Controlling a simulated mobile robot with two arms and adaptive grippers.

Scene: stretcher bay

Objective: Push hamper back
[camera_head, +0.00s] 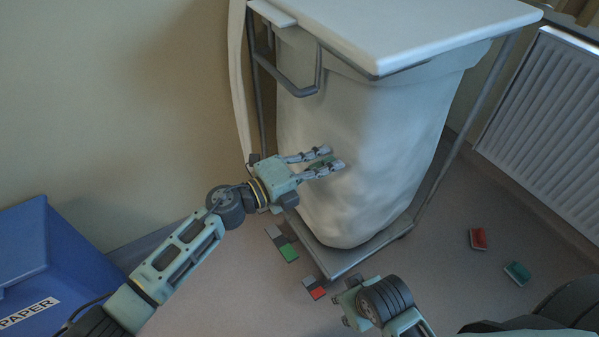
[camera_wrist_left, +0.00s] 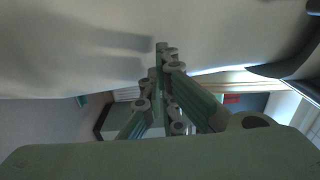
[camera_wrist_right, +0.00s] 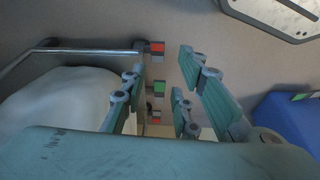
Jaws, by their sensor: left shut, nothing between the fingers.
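The hamper is a white bag (camera_head: 350,140) in a grey metal frame (camera_head: 470,125) under a flat white lid (camera_head: 400,25). A bent grey handle (camera_head: 300,85) is at its upper left. My left gripper (camera_head: 325,162) is shut and empty, with its fingers in front of the bag's side; in the left wrist view the pale bag fills the area above the fingers (camera_wrist_left: 162,55). I cannot tell whether they touch it. My right gripper (camera_head: 350,303) is low in front of the hamper; its fingers stand apart and empty in the right wrist view (camera_wrist_right: 163,70).
A blue bin (camera_head: 35,250) labelled PAPER stands at the left by the wall. A white radiator (camera_head: 550,115) is at the right. Floor markers, green (camera_head: 289,252) and red (camera_head: 317,293), lie by the frame's left; red (camera_head: 478,238) and green (camera_head: 517,273) ones lie right.

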